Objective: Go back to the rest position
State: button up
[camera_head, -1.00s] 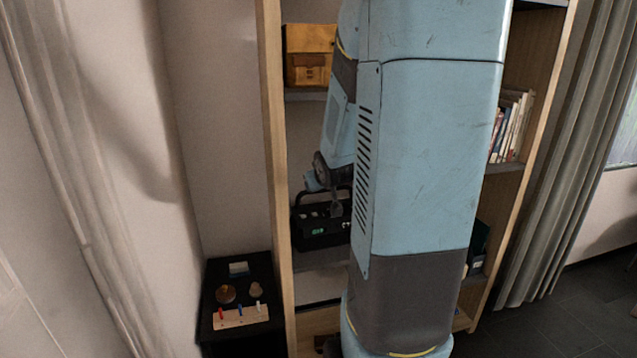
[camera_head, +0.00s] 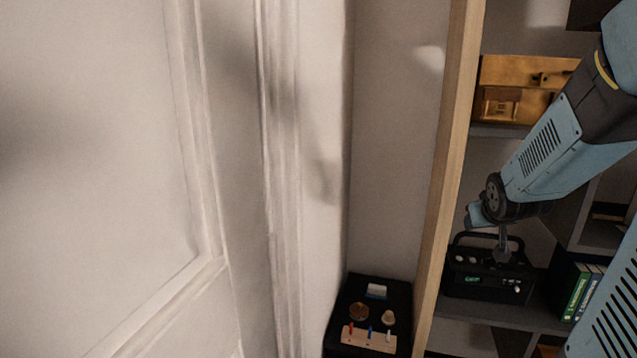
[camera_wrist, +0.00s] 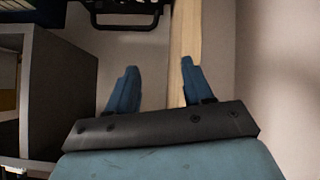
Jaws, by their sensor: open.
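My gripper (camera_wrist: 158,72) shows in the wrist view with its two blue fingers spread apart and nothing between them. Behind the fingers are a pale wooden shelf upright and a plain wall. In the head view my blue arm reaches down from the upper right, and its end is in front of the shelf, by a black box with a handle (camera_head: 482,283). I cannot tell from the head view how far apart the arm's end and the box are. A dark handled thing (camera_wrist: 125,12) shows at the top of the wrist view, ahead of the fingers.
The shelf's wooden upright (camera_head: 447,180) is left of the arm. An orange case (camera_head: 500,103) sits on a higher shelf, and green books (camera_head: 577,292) stand right of the black box. A small black table (camera_head: 342,305) with small items stands left of the upright. A grey panel (camera_wrist: 60,95) flanks the gripper.

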jog(key=s+a+r+g+y, duration=0.1)
jog(key=s+a+r, duration=0.1)
jog(key=s+a, duration=0.3)
jog(key=s+a+r+g+y, duration=0.1)
jog(key=s+a+r, duration=0.2)
jog(key=s+a, duration=0.2)
jog(key=s+a+r+n+g+y, duration=0.1)
jog(key=s+a+r, duration=0.1)
jog(key=s+a, duration=0.3)
jog(key=s, duration=0.4)
jog(key=shift+s+a+r+g, duration=0.3)
jog(key=shift+s+g, duration=0.1)
